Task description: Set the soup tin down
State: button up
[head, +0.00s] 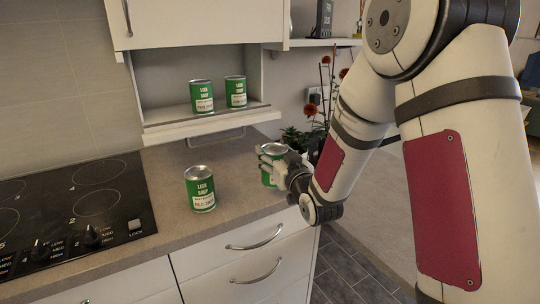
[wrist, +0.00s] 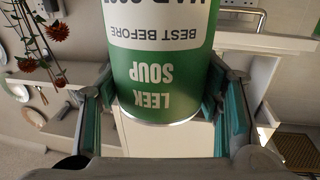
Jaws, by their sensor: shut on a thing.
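A green and white leek soup tin (head: 268,176) is held at the right end of the counter (head: 240,160). My gripper (head: 270,160) is shut on it, with fingers on both sides. In the wrist view the tin (wrist: 160,72) fills the top middle with its label upside down, between the teal finger pads of my gripper (wrist: 165,95). In the head view my gripper hides part of the tin, and I cannot tell whether its base touches the counter.
Another soup tin (head: 200,188) stands on the counter to the left, near the black hob (head: 75,205). Two more tins (head: 202,96) (head: 236,91) stand on the shelf in the open cabinet. A plant with red flowers (head: 310,130) is behind my gripper. Counter between the tins is clear.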

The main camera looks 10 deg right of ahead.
jog(key=shift+w+d+f, duration=0.5)
jog(key=shift+w+f, duration=0.2)
jog(key=shift+w, duration=0.75)
jog(key=shift+w+d+f, duration=0.5)
jog(key=shift+w+f, duration=0.2)
jog(key=shift+w, duration=0.8)
jog(key=shift+w+d+f, duration=0.5)
jog(key=shift+w+f, duration=0.2)
jog(key=shift+w, duration=0.75)
jog(key=shift+f, duration=0.2)
jog(key=o, duration=1.6)
